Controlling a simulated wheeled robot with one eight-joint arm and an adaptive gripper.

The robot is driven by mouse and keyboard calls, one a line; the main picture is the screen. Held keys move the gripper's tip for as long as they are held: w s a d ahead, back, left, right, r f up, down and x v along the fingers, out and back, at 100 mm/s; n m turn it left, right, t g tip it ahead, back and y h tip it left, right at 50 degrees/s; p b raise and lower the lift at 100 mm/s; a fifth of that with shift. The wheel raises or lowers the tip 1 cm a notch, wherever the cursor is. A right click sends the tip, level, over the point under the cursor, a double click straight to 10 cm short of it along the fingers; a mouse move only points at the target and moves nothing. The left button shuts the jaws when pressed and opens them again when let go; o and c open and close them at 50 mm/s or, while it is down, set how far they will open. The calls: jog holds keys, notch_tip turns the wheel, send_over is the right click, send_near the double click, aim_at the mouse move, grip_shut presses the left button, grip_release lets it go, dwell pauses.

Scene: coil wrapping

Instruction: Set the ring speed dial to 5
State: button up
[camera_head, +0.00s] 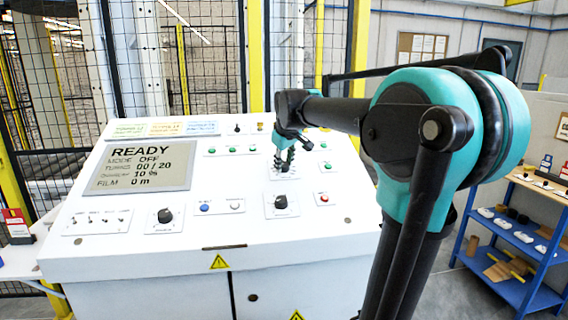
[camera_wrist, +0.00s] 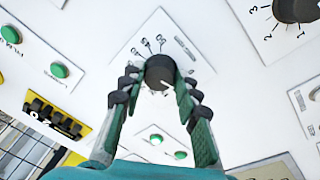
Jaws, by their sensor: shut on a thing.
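The white control panel (camera_head: 120,245) carries several dials and buttons. My gripper (camera_head: 285,160) is at the panel's upper middle, its fingers pointing down to the surface. In the wrist view, my gripper (camera_wrist: 160,85) is shut on a black dial (camera_wrist: 159,68), one finger on each side. Small markings fan out above this dial; I cannot read them clearly. Another black dial (camera_wrist: 298,8), marked 1, 2 and 3 in the visible part, is at the top right, apart from my gripper. In the head view, it appears to be the dial (camera_head: 281,202) just below my gripper.
A screen (camera_head: 138,167) reads READY, MODE OFF. Another dial (camera_head: 165,215) and toggle switches (camera_head: 100,219) are on the left. Green buttons (camera_wrist: 59,70) lie around the held dial. A yellow plate (camera_wrist: 52,118) with a black counter is at left in the wrist view.

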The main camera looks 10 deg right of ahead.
jog(key=shift+n, duration=0.3)
jog(key=o, duration=1.2)
jog(key=shift+c, duration=0.2)
jog(key=shift+r, duration=0.1)
jog(key=v, duration=1.1)
jog(key=shift+s+r, duration=0.3)
jog(key=shift+d, duration=0.1)
